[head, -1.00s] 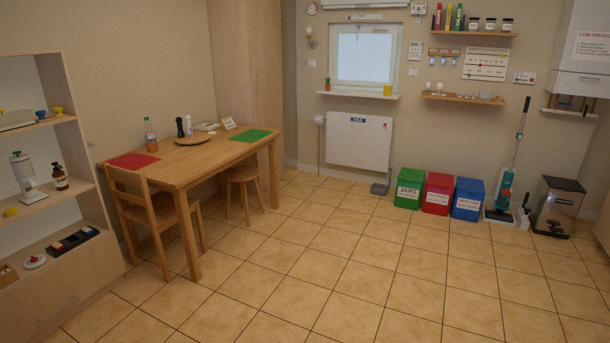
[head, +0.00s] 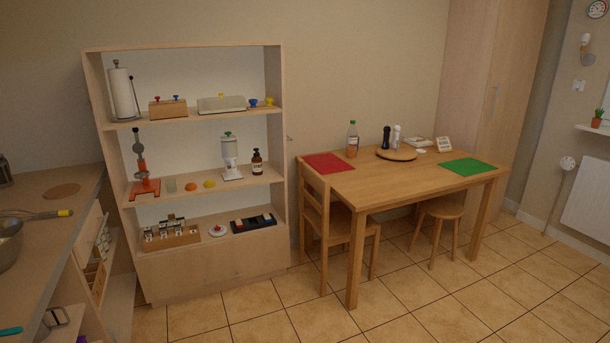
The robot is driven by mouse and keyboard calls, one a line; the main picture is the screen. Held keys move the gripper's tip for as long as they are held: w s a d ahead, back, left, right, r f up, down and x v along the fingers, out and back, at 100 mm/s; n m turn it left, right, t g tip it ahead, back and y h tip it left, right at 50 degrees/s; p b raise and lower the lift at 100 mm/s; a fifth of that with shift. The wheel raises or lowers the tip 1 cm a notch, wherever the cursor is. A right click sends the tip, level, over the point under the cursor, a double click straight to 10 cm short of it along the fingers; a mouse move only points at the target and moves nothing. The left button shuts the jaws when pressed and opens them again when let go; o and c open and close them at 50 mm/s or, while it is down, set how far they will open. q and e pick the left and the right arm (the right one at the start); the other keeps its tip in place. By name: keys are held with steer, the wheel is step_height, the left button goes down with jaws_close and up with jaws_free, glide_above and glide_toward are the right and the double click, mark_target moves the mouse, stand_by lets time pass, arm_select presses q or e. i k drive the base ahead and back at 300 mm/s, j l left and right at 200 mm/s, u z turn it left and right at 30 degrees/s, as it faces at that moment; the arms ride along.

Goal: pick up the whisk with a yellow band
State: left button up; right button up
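A whisk (head: 36,214) with a yellow band at the right end of its handle lies at the far left of the head view. It is on the counter (head: 62,236) at or over a metal bowl (head: 8,250); whether it rests on the rim I cannot tell. Its left end is near the picture's left edge. Neither of my grippers is in view.
A wooden shelf unit (head: 205,258) stands beyond the counter. A wooden table (head: 400,180) with a chair (head: 322,215) and a stool (head: 440,210) is to the right. Open tiled floor (head: 420,300) lies in front. A round wooden board (head: 62,191) is on the counter.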

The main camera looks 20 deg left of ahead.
mark_target(65, 212)
steer(key=i+j+u, duration=0.2)
steer(key=i+u, duration=0.25)
steer(key=i+j+u, duration=0.1)
steer(key=i+u, duration=0.35)
steer(key=i+l+u, duration=0.1)
steer(key=i+u, duration=0.55)
steer(key=i, duration=0.35)
steer(key=i+l+u, duration=0.15)
steer(key=i+u, duration=0.15)
steer(key=i, duration=0.3)
